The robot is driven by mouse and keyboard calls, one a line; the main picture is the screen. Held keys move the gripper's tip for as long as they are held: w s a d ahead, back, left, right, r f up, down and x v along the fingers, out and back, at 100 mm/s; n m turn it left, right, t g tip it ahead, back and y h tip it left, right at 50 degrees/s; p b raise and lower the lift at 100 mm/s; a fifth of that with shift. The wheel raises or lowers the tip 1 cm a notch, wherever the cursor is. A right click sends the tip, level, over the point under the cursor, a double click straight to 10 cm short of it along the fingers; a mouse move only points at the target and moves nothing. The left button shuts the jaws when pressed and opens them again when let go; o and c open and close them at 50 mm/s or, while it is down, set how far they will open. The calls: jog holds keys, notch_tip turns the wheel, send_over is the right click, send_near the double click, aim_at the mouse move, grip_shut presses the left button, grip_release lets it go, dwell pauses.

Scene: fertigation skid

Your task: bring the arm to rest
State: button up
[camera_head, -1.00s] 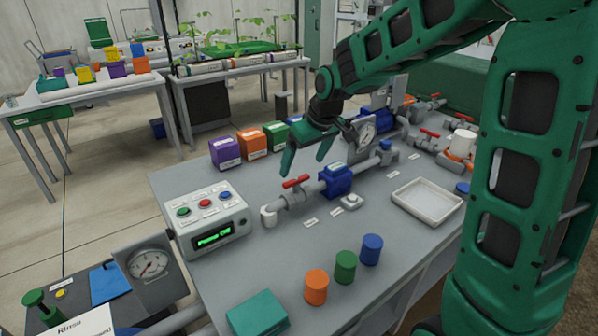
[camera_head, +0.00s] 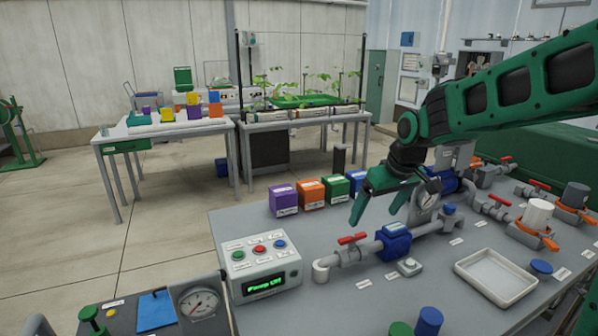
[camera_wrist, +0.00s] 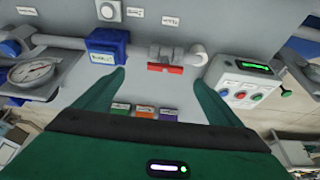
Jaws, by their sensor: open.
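My arm (camera_head: 520,95) is green and reaches in from the right, raised above the grey skid table (camera_head: 400,310). My gripper (camera_head: 378,212) hangs open and empty over the table, fingers pointing down, above and behind the red-handled valve (camera_head: 352,239) and the blue pump (camera_head: 394,240). In the wrist view its two green fingers (camera_wrist: 160,95) are wide apart, with nothing between them but the table, the red valve handle (camera_wrist: 165,68) and the small coloured boxes (camera_wrist: 143,111) beyond.
A control box (camera_head: 262,268) with coloured buttons and a green display stands at the left. Purple, orange, green and blue boxes (camera_head: 310,192) line the back. A pressure gauge (camera_head: 428,198) rises near my gripper. A white tray (camera_head: 495,277) lies at the right.

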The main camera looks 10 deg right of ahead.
jog(key=s+d+m+g+h, duration=0.15)
jog(key=s+d+m, duration=0.35)
jog(key=s+d, duration=0.8)
jog(key=s+d+f+m+g, duration=0.1)
jog(key=s+f+m, duration=0.1)
jog(key=s, duration=0.8)
jog(key=s+f+m+g, duration=0.1)
jog(key=s+f+m, duration=0.1)
jog(key=s, duration=0.9)
jog(key=shift+d+f+m+g, duration=0.25)
jog(key=shift+d+m+g, duration=0.1)
jog(key=shift+d+m, duration=0.05)
jog(key=shift+y, duration=0.25)
jog(key=shift+w+f, duration=0.25)
jog(key=shift+w, duration=0.4)
